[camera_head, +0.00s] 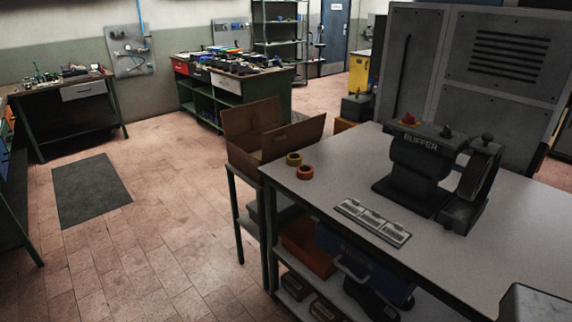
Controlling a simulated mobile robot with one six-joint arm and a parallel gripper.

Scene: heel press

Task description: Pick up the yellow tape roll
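The yellow tape roll (294,159) lies flat on the grey workbench (335,172), near its far left corner. An orange tape roll (305,172) lies just in front of it and to its right, close to or touching it; I cannot tell which. My gripper is not in view.
An open cardboard box (245,160) stands on a lower stand just left of the rolls, flaps up. A buffer machine (420,165) stands on the bench to the right, with a grey metal strip (372,222) in front. The bench's near part is mostly clear. Floor at left is open.

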